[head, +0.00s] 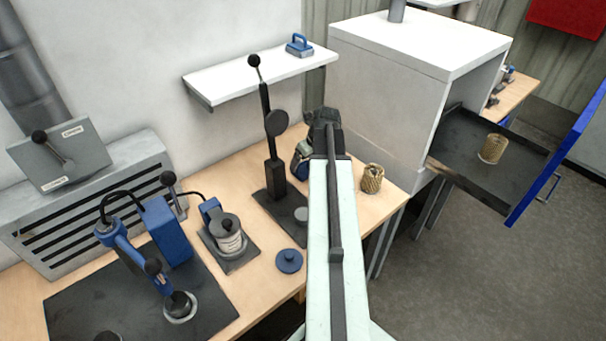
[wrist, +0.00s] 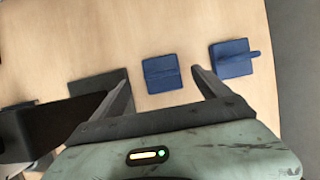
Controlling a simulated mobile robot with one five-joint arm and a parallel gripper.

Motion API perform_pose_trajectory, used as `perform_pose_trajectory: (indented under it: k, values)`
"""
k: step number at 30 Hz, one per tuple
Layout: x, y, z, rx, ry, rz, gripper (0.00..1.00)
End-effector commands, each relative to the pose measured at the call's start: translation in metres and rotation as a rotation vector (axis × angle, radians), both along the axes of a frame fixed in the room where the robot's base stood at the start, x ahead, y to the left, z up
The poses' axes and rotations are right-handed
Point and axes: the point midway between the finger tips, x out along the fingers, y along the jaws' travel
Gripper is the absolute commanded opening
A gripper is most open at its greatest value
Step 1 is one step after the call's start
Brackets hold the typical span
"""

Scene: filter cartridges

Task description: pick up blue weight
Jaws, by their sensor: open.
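In the wrist view, a blue square block with a raised ridge (wrist: 162,73) lies on the wooden table, in the gap ahead of my fingers. A second blue square block with a handle sticking out (wrist: 231,60) lies to its right, outside the right finger. I cannot tell which is the blue weight. In the head view, a similar blue block with a loop handle (head: 299,47) stands on the white wall shelf. My gripper (wrist: 162,88) is open and nothing is held; in the head view my arm partly hides the table below it.
A black lever press (head: 274,170) stands left of my arm. A blue round lid (head: 289,261) lies near the table's front edge. A woven brown cartridge (head: 372,179) stands right of my arm. A white cabinet (head: 390,95) stands behind, with an open dark drawer (head: 465,178).

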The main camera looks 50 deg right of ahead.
Motion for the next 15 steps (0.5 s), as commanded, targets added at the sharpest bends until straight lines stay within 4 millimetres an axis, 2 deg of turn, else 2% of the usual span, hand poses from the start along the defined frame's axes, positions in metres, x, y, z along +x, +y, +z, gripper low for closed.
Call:
perform_pose_trajectory:
  k: [4,10,15]
  values:
    - [0.003,-0.001,-0.012,0.000,0.000,0.000,0.87]
    - [0.015,-0.004,-0.046,0.000,0.000,0.000,0.87]
    - [0.018,-0.005,-0.048,0.000,0.000,-0.001,0.87]
